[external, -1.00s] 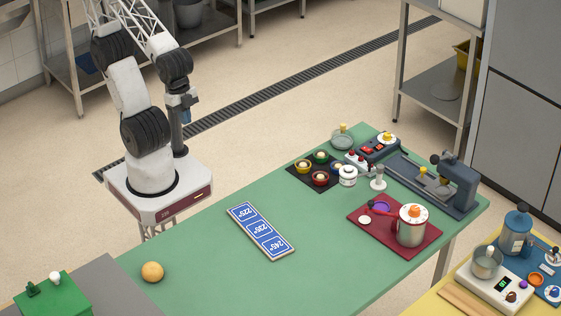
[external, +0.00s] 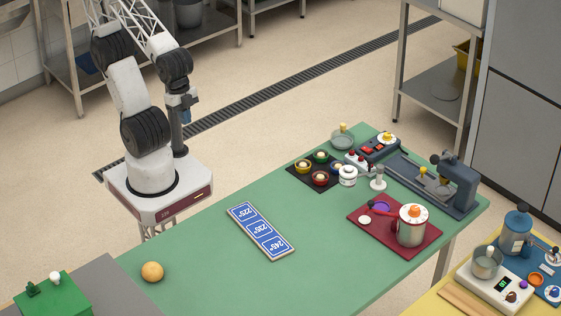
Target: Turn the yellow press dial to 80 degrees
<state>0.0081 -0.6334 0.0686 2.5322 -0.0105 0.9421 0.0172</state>
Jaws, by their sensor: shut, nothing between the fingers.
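A yellow dial (external: 387,138) with a pale ring around it sits on top of a dark control box (external: 377,149) with red switches, at the far end of the green table. Its angle marks are too small to read. My gripper (external: 191,102) hangs beside my own arm column at the upper left, above the floor and well apart from the dial. It is shut with nothing held. Its fingertips are small in this view.
A grey press-like machine (external: 458,182) stands right of the dial, with small bowls on a black mat (external: 312,184) to the left. A red board (external: 425,246) bears a pot (external: 411,230). A blue number plaque (external: 260,231) lies mid-table. The near green tabletop (external: 205,270) is mostly clear.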

